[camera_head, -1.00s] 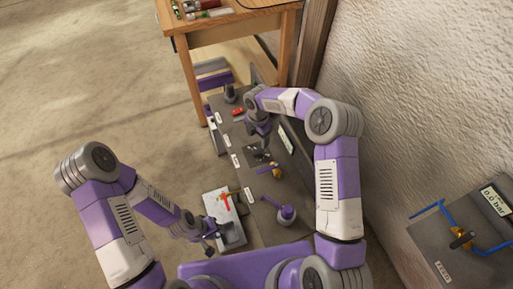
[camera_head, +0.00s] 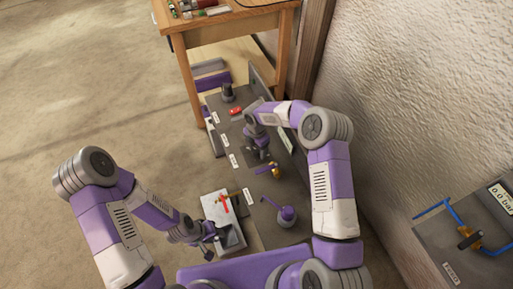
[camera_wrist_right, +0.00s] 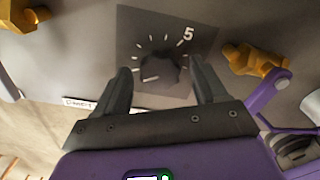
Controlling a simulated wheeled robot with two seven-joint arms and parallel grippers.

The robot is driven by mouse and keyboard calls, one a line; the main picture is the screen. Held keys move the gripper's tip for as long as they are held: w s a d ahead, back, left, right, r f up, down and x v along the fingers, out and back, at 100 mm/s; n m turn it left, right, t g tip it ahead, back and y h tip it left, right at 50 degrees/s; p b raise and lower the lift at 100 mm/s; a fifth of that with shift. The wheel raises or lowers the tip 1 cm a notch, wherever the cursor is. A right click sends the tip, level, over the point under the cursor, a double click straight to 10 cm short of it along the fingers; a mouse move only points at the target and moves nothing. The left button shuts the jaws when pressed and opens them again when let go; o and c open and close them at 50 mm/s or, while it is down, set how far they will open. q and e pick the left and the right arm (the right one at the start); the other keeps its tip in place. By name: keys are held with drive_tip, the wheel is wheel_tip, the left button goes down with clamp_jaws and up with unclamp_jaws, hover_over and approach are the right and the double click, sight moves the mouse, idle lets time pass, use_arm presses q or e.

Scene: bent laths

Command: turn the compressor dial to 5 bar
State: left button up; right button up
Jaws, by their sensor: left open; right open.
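The compressor dial (camera_wrist_right: 158,65) is a dark knob on a dark square plate (camera_wrist_right: 195,60) in the right wrist view. White ticks ring it, and a "5" stands at the upper right. A white mark on the knob points to the lower left. My right gripper (camera_wrist_right: 163,78) is open, with one finger on each side of the knob; I cannot tell whether they touch it. In the head view my right gripper (camera_head: 262,153) hides the dial. My left gripper (camera_head: 212,238) is open and empty beside a grey-white box with red and yellow parts (camera_head: 222,205).
Yellow valve fittings (camera_wrist_right: 255,62) flank the dial plate. A purple lever (camera_head: 285,214) stands nearer on the panel. A wooden table (camera_head: 230,25) stands at the back; a wall borders the right.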

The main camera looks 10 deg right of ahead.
drive_tip(key=shift+c, duration=0.4)
drive_tip(key=c, duration=1)
